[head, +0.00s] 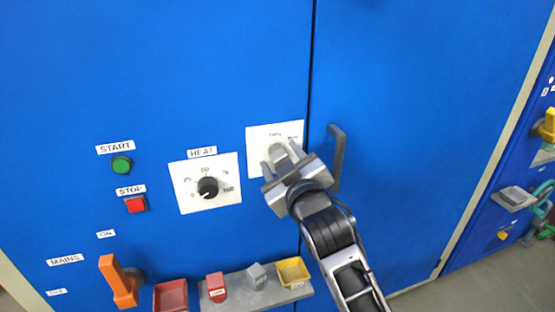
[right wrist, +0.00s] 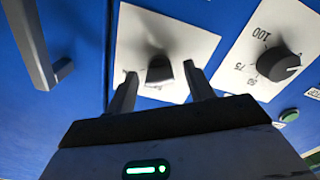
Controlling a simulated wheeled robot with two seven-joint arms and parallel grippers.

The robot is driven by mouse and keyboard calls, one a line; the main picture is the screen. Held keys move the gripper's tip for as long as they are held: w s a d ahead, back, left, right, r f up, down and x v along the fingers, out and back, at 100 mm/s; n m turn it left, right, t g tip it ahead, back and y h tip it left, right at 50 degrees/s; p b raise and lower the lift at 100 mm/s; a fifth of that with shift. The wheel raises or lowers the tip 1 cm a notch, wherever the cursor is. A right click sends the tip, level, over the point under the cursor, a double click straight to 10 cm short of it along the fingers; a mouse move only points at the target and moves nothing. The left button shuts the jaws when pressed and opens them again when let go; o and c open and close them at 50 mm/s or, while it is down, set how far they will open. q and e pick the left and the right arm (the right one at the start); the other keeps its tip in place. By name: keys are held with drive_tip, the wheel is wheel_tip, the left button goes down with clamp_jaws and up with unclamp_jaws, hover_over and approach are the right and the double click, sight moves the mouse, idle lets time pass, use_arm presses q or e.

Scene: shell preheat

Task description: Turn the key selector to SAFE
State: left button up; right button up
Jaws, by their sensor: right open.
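The key selector (right wrist: 160,69) is a dark grip on a white plate (right wrist: 204,42) in the right wrist view. In the head view its plate (head: 258,139) is on the blue cabinet, right of the HEAT dial, and my gripper covers much of it. Small labels at the plate's top are too small to read surely. My right gripper (head: 279,157) is open in front of the selector. In the right wrist view its fingers (right wrist: 160,80) stand on either side of the selector, with gaps showing; I cannot tell how deep they reach. My left gripper is out of view.
The HEAT dial (head: 208,188) is left of the selector plate. A door handle (head: 337,158) stands out close to the right of my gripper. The green START (head: 122,166) and red STOP (head: 136,204) buttons and orange MAINS lever (head: 119,282) are further left. A shelf (head: 242,291) with small items is below.

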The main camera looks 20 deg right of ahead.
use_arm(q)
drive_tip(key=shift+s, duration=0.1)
use_arm(e)
drive_tip(key=c, duration=1)
